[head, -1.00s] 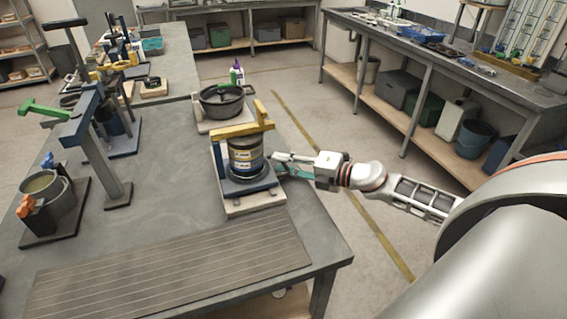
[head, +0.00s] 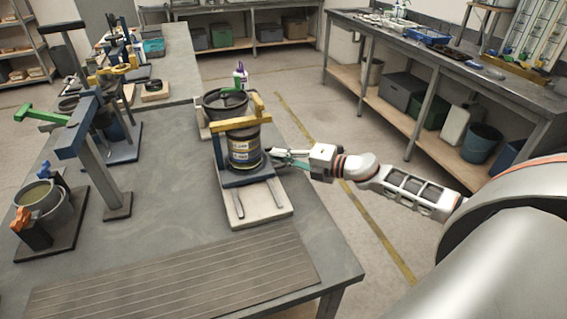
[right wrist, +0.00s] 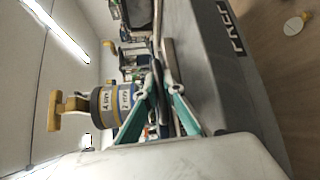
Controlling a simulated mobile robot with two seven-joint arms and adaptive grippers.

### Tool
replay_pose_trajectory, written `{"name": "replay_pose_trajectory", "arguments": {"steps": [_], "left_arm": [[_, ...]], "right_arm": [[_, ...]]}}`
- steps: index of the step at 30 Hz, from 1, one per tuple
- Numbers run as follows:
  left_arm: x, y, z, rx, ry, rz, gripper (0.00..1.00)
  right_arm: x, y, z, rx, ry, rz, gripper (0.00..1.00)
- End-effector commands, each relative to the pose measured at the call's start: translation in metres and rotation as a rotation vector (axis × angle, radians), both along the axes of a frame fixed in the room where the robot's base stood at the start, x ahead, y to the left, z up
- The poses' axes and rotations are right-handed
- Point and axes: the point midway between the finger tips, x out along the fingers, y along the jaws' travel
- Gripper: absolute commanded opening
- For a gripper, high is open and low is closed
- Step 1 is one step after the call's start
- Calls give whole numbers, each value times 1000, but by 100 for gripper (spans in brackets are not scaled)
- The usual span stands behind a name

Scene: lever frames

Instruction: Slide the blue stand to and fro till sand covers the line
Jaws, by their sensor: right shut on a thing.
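The blue stand (head: 251,178) sits on two rails on a pale base board (head: 262,213) near the table's right edge. It stands at the far part of the rails, with bare rail showing in front. A dark round container (head: 243,149) with labelled bands stands upright on it, under a yellow bar (head: 236,124). The container also shows tilted in the right wrist view (right wrist: 113,101). My right gripper (head: 274,156) is shut at the stand's right side, its fingers meeting on a dark thin part (right wrist: 158,78). The sand and the line cannot be made out. My left gripper is out of view.
A dark pot (head: 214,104) stands close behind the stand. A grooved board (head: 175,280) lies in front. A blue-grey post frame (head: 101,150) and a bucket (head: 45,205) stand at the left. The table between is clear.

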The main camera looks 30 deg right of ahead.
Motion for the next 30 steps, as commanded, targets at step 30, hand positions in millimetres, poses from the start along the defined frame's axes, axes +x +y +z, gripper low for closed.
{"name": "replay_pose_trajectory", "arguments": {"steps": [30], "left_arm": [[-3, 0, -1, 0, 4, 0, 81]], "right_arm": [[-9, -9, -2, 0, 7, -1, 26]]}}
